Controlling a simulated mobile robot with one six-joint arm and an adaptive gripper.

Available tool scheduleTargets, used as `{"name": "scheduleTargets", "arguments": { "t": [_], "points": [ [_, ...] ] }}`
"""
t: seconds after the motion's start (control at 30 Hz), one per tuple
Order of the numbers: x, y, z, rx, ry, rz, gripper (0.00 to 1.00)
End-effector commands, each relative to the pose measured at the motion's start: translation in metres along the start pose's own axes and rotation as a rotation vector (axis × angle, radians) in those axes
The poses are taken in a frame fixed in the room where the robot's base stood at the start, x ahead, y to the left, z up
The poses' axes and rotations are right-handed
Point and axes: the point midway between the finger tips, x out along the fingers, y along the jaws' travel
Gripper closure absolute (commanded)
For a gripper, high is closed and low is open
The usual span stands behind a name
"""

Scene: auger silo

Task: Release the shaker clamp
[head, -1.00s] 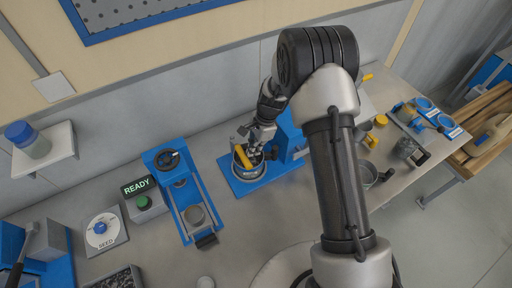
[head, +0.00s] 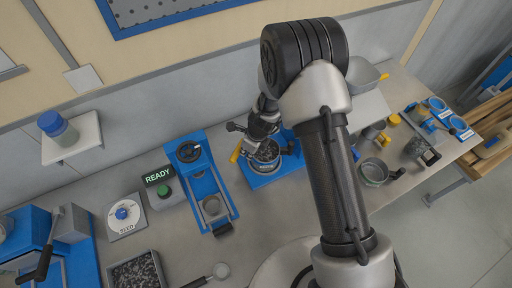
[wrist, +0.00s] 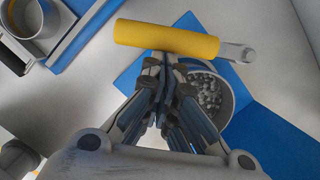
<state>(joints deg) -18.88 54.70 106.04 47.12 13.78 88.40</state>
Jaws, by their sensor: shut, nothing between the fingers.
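The clamp's yellow handle (head: 236,152) shows at the left side of the shaker's cup in the head view. In the wrist view the yellow handle (wrist: 165,38) lies across the top, with a grey metal end at its right. The shaker cup (head: 264,166) stands on a blue base (head: 285,172) and holds grey grains. In the wrist view the cup (wrist: 233,103) is partly hidden behind my fingers. My gripper (wrist: 161,62) is shut and empty, its tips right beside the handle; I cannot tell if they touch it.
Left of the shaker stands a blue press-like fixture (head: 188,152) with a small metal cup. A READY sign (head: 158,175) and green button (head: 164,190) are farther left. Bare bench lies in front of the shaker.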

Motion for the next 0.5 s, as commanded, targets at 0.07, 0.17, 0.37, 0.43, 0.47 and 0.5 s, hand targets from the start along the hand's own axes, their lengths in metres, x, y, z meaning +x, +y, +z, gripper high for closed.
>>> {"name": "scheduleTargets", "arguments": {
  "t": [0.07, 0.17, 0.37, 0.43, 0.47, 0.5],
  "points": [
    [-0.003, 0.005, 0.009, 0.066, 0.001, -0.015, 1.00],
    [-0.001, 0.007, 0.017, 0.150, 0.001, -0.037, 1.00],
    [0.003, 0.010, 0.033, 0.217, 0.000, -0.054, 1.00],
    [0.005, 0.011, 0.036, 0.216, 0.000, -0.053, 1.00],
    [0.005, 0.011, 0.038, 0.215, -0.001, -0.053, 1.00],
    [0.006, 0.011, 0.040, 0.215, 0.000, -0.053, 1.00]
  ]
}}
